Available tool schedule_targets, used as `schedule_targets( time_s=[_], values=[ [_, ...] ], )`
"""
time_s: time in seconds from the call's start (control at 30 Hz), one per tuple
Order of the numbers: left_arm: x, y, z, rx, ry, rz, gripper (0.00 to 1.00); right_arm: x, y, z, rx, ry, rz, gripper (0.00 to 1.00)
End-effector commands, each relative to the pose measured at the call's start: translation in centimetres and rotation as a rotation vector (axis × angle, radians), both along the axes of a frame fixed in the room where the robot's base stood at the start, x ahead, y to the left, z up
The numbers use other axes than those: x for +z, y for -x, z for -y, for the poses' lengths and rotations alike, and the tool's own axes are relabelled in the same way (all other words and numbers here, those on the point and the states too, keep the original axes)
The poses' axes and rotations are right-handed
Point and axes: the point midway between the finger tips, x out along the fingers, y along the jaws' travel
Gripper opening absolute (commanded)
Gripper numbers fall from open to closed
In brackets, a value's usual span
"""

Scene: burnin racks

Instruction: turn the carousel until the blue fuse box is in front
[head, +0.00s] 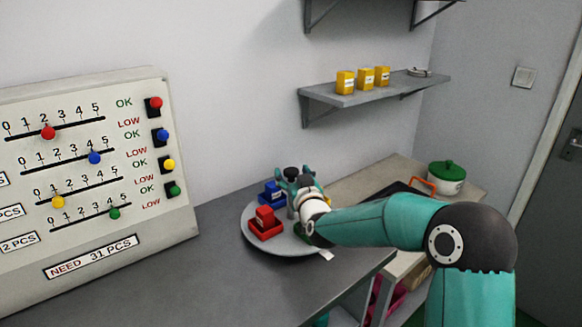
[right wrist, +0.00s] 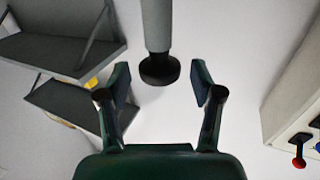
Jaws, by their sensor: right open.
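The carousel (head: 287,246) is a round grey turntable on the counter. The blue fuse box (head: 271,193) sits on its far left part, behind the red box (head: 265,219) at the left. A bit of green shows low beside my arm, and a bit of yellow behind my wrist; both are mostly hidden. A grey centre post with a black knob (head: 291,171) rises from the carousel. My right gripper (head: 296,178) is at the knob, open. In the right wrist view the knob (right wrist: 158,69) shows between the spread fingers, with gaps on both sides. My left gripper is out of view.
A white tag (head: 327,255) sticks out at the carousel's front right edge. A slider board (head: 88,170) stands left. A wall shelf (head: 375,92) with yellow boxes is above. A white pot with green lid (head: 446,178) stands right. The counter left of the carousel is clear.

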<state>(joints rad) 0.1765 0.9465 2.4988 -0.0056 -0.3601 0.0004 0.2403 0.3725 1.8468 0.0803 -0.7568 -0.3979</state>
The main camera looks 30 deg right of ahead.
Motion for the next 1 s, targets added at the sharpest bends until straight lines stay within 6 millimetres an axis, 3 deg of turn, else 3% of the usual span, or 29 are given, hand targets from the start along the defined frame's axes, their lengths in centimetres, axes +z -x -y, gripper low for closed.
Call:
schedule_targets(
  time_s=[0.2,0.5,0.9,1.0],
  values=[
    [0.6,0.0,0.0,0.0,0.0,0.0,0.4,0.0,-1.6,0.5,0.001,0.001,-0.001,0.66],
    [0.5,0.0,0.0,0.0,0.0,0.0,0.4,-0.1,-1.7,0.5,0.001,0.001,0.0,0.66],
    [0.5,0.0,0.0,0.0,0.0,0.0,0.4,0.0,-1.7,0.5,0.002,0.001,0.0,0.0],
    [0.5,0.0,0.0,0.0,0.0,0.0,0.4,0.0,-1.7,0.5,0.002,0.0,0.0,0.0]
  ],
)
